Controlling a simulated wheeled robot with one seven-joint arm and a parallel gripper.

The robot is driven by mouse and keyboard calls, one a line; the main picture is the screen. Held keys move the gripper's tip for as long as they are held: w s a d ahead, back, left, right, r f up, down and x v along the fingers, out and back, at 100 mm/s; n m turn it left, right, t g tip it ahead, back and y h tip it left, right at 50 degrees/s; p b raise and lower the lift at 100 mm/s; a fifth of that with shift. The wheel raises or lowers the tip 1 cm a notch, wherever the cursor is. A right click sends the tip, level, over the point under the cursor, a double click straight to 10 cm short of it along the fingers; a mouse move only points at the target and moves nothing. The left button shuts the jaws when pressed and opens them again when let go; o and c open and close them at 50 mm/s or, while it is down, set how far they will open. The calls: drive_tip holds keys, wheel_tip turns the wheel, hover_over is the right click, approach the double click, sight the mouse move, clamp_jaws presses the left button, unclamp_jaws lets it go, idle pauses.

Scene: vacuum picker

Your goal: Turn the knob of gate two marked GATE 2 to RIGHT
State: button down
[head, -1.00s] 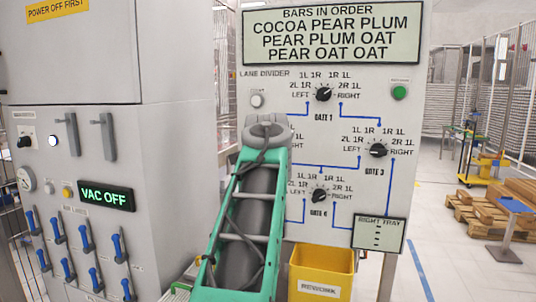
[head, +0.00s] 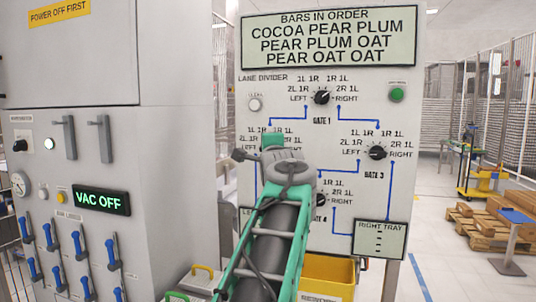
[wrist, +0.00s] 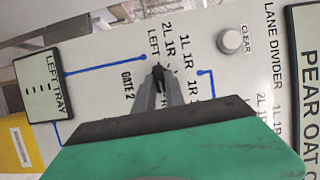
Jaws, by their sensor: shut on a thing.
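The gate two knob (wrist: 158,73) is small and black, on the white panel beside the GATE 2 marking (wrist: 127,86) in the wrist view. The panel appears turned sideways there. My gripper (wrist: 158,86) has its grey fingers closed around the knob. LEFT (wrist: 153,41), 2L 1R and 1L 1R show around it; the RIGHT label is mostly hidden by the fingers. Which mark the pointer faces is hard to tell. In the head view my arm hides this knob.
The gate 1 knob (head: 321,97), gate 3 knob (head: 377,153) and partly covered gate 4 knob (head: 321,199) share the panel. A CLEAR button (wrist: 230,41) is nearby. A grey cabinet (head: 70,150) with levers stands left; a yellow bin (head: 328,268) is below the panel.

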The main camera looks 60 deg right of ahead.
idle(0.4)
drive_tip(key=c, duration=1.4)
unclamp_jaws()
drive_tip(key=v, duration=0.7)
drive_tip(key=shift+s+a, duration=0.2)
drive_tip(key=shift+a, duration=0.15)
drive_tip(key=shift+f, duration=0.15)
